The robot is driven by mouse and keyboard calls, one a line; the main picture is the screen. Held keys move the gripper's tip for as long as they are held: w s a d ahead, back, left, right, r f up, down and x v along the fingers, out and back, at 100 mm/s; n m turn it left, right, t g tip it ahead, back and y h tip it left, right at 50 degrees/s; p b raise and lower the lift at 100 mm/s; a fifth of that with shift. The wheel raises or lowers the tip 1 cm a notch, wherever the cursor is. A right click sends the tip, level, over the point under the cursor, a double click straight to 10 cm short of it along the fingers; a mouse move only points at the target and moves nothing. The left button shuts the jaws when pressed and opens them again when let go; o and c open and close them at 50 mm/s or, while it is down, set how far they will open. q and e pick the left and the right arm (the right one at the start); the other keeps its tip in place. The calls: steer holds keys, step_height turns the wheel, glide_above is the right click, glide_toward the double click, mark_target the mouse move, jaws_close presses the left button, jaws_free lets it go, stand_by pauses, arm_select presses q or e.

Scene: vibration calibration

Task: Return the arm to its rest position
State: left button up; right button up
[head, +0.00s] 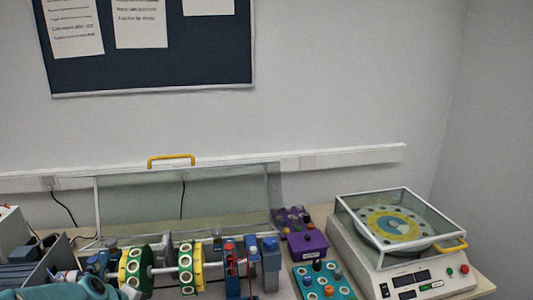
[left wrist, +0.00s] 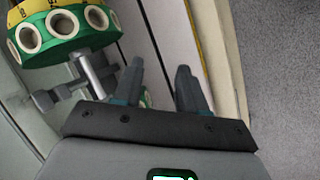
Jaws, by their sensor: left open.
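My left gripper (left wrist: 160,82) is open in the left wrist view, with two dark fingers apart and nothing between them. A green and yellow disc with round white-rimmed holes (left wrist: 62,30) is on a metal shaft at the upper left of that view, apart from the fingers. In the head view only a teal part of my left arm shows at the bottom left edge, and its gripper is not visible there. My right gripper is in neither view.
The rotor rig has two green and yellow discs (head: 188,266) on a shaft, under a raised clear cover (head: 230,200) with a yellow handle. To its right are a purple box (head: 306,245), a teal box (head: 325,283) and a white machine (head: 410,275) with a clear lid.

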arm_select(q)
steer(key=s+d+f+m+g, duration=0.4)
steer(key=s+d+f+m, duration=0.3)
steer(key=s+d+f, duration=1)
steer(key=s+d+f+m, duration=0.2)
steer(key=s+d, duration=0.1)
steer(key=s, duration=0.3)
steer(key=s+d+f+m+g+h+b, duration=0.1)
steer(key=s+d+f+m, duration=0.1)
steer(key=s, duration=0.3)
steer(key=shift+s+d+f+m+g, duration=0.3)
steer(key=shift+s+d+f+m, duration=0.1)
steer(key=shift+d, duration=0.2)
steer(key=shift+w, duration=0.15)
